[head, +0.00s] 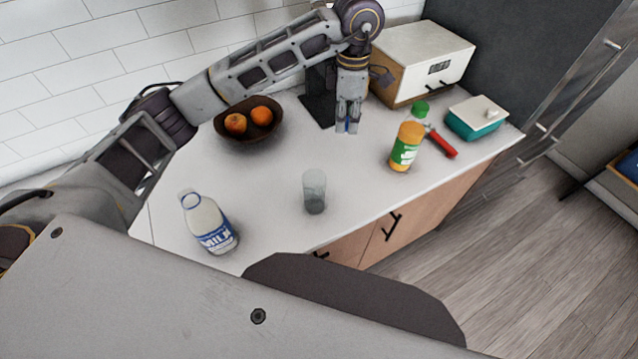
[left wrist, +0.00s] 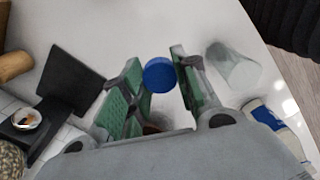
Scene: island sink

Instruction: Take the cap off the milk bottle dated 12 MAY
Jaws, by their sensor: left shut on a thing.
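A milk bottle (head: 208,222) with a blue and white label stands upright at the front left of the counter. Its neck shows no cap, and no date can be read on it. The bottle also shows at the right edge of the left wrist view (left wrist: 278,128). My left gripper (head: 347,127) is over the back middle of the counter, well away from the bottle, pointing down. It is shut on a round blue cap (left wrist: 159,74), which shows between its green-padded fingers. My right gripper is not in view.
A clear glass (head: 314,190) stands mid-counter. A bowl (head: 272,130) of oranges is behind it.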

